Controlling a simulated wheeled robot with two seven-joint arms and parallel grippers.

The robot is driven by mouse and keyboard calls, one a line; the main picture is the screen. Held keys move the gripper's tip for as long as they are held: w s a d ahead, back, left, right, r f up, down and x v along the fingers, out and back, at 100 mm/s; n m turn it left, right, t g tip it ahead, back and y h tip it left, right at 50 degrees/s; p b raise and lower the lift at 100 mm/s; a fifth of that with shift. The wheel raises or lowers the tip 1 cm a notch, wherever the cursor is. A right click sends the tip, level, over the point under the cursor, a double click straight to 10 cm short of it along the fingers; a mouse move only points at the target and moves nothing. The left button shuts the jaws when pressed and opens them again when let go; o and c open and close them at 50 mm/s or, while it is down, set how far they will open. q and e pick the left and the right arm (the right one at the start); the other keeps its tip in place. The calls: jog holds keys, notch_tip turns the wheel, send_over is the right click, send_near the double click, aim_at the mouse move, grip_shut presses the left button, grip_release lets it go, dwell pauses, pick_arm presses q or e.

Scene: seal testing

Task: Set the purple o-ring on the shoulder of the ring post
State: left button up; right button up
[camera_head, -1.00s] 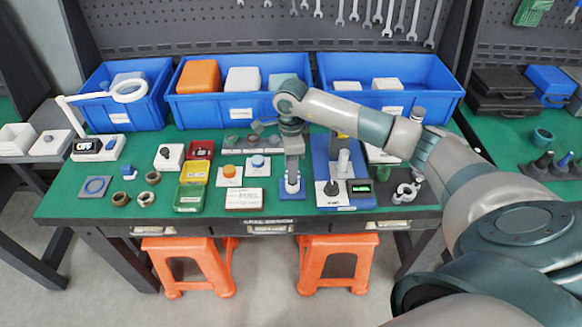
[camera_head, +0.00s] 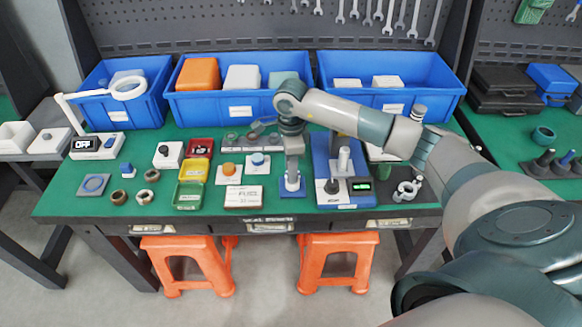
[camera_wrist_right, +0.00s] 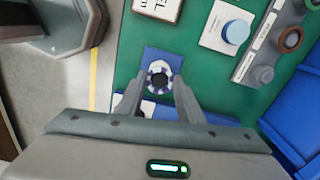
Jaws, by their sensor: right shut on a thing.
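My right gripper (camera_head: 292,174) points down over the ring post (camera_head: 292,186), a pale post on a small blue base plate at the front middle of the table. In the right wrist view the two fingers (camera_wrist_right: 160,84) reach either side of a small purple-and-white ring shape with a dark centre. The purple o-ring (camera_wrist_right: 153,72) shows there only as small patches, between the fingertips and around the post top. The gripper is shut on it. I cannot tell whether the ring touches the shoulder. My left gripper is not in view.
A blue test stand (camera_head: 345,197) with a green display stands close right of the post. A white labelled box (camera_head: 243,197) is close left. Red, yellow and green (camera_head: 188,196) bins stand further left. Blue crates (camera_head: 238,108) line the back.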

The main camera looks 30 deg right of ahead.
jog(key=shift+f+b, duration=0.3)
jog(key=shift+f, duration=0.05)
dwell(0.3)
jog(key=o, duration=0.9)
jog(key=shift+c, duration=0.2)
jog(key=shift+r, duration=0.1)
jog(key=shift+r+p, duration=1.5)
jog(key=shift+r, duration=1.95)
jog(key=shift+a, duration=0.1)
